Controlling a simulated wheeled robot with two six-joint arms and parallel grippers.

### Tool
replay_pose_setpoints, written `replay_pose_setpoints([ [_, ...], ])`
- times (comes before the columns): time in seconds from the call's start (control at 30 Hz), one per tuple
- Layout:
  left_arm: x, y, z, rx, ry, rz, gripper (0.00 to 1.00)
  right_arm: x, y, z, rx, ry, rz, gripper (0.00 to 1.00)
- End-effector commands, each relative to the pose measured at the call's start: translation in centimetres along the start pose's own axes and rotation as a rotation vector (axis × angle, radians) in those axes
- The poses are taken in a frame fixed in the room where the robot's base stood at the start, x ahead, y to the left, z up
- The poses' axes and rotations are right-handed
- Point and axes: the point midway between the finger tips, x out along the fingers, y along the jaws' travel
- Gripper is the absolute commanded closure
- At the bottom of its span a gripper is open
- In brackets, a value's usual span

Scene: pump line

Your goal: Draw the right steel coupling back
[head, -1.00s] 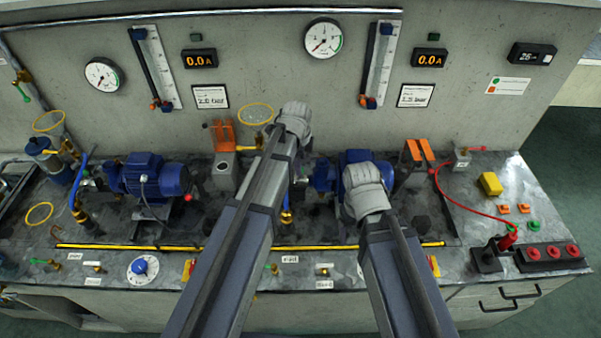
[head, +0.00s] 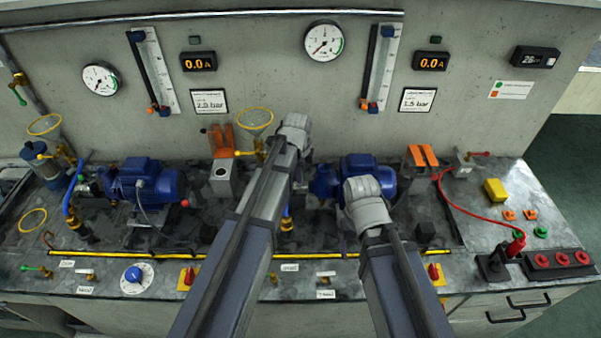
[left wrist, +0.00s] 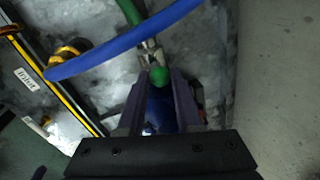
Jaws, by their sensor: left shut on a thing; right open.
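In the left wrist view my left gripper (left wrist: 158,84) has its two dark fingers shut on a round green knob (left wrist: 159,75). The knob sits at the end of a small steel coupling (left wrist: 151,53), next to a green hose (left wrist: 128,12). In the head view my left gripper (head: 296,128) is beside the right blue pump (head: 355,166); its fingers and the coupling are hidden behind my arm. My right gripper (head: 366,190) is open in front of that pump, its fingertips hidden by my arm.
A blue hose (left wrist: 125,50) crosses close in front of the left fingers. A yellow-black strip (head: 130,254) runs along the bench front. A red cable (head: 450,202) and black socket block (head: 558,260) are at the right. The left pump (head: 145,180) stands left of my arms.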

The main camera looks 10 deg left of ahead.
Motion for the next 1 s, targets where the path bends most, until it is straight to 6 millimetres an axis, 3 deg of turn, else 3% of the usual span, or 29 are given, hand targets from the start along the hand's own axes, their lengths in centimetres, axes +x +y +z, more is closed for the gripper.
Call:
replay_pose_setpoints([
  [0.17, 0.00, 0.00, -0.01, 0.000, 0.000, 0.000, 1.00, 0.00, 0.00, 0.00, 0.000, 0.000, 0.000, 0.25],
  [1.0, 0.00, 0.00, -0.02, 0.000, 0.000, 0.000, 1.00, 0.00, 0.00, 0.00, 0.000, 0.000, 0.000, 0.25],
])
